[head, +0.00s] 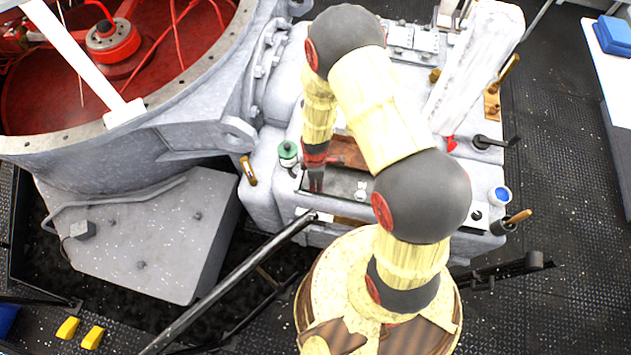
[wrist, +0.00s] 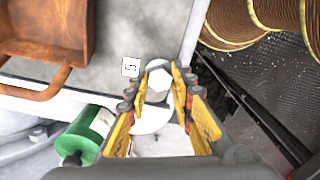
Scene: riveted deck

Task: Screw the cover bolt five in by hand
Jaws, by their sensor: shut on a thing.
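In the wrist view, my gripper (wrist: 160,84) is shut on the hex head of cover bolt five (wrist: 157,80), with a yellow-padded finger on each side. A small white label marked 5 (wrist: 131,67) lies just left of the bolt head. The bolt sits near the edge of the grey cover plate (wrist: 135,30). Its shank and thread are hidden, so I cannot tell how deep it sits. In the head view, my gripper (head: 315,184) points down at the left front of the cover, and the bolt is hidden there.
A rust-brown tray (wrist: 45,28) lies on the cover. A black rail (head: 235,280) crosses in front. A blue-topped cup (head: 501,195) stands at the right.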

